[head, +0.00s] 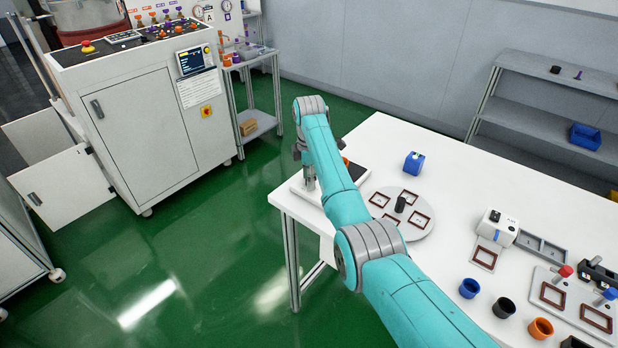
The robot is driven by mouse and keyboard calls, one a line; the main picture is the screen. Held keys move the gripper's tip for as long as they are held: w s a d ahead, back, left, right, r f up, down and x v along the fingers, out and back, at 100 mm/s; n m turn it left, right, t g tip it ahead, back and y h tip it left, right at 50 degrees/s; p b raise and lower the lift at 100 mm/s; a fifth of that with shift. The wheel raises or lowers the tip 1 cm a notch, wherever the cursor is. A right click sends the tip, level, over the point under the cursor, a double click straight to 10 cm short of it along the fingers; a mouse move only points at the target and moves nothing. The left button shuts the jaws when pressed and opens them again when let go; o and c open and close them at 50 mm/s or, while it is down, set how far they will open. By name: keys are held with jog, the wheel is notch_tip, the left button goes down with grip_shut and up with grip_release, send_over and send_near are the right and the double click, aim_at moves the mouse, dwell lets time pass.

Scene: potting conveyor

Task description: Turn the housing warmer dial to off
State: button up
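A low white unit with a dark top plate (352,175), which looks like the housing warmer, sits at the left end of the white table. My teal arm crosses in front of it and hides much of it. I cannot make out its dial, which may be behind my gripper or arm. My gripper (309,184) points down at the unit's left part, close to its surface. It is small and partly hidden here, so I cannot tell whether it touches anything or how far its fingers are apart.
A round plate with several brown frames (423,216) and a blue block (414,163) are right of my arm. A white device (497,226) and several cups (503,307) stand farther right. A control cabinet (150,130) stands left across open green floor.

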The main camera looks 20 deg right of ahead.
notch_tip(320, 180, up, 12)
dwell(0.8)
jog(key=shift+f, duration=0.1)
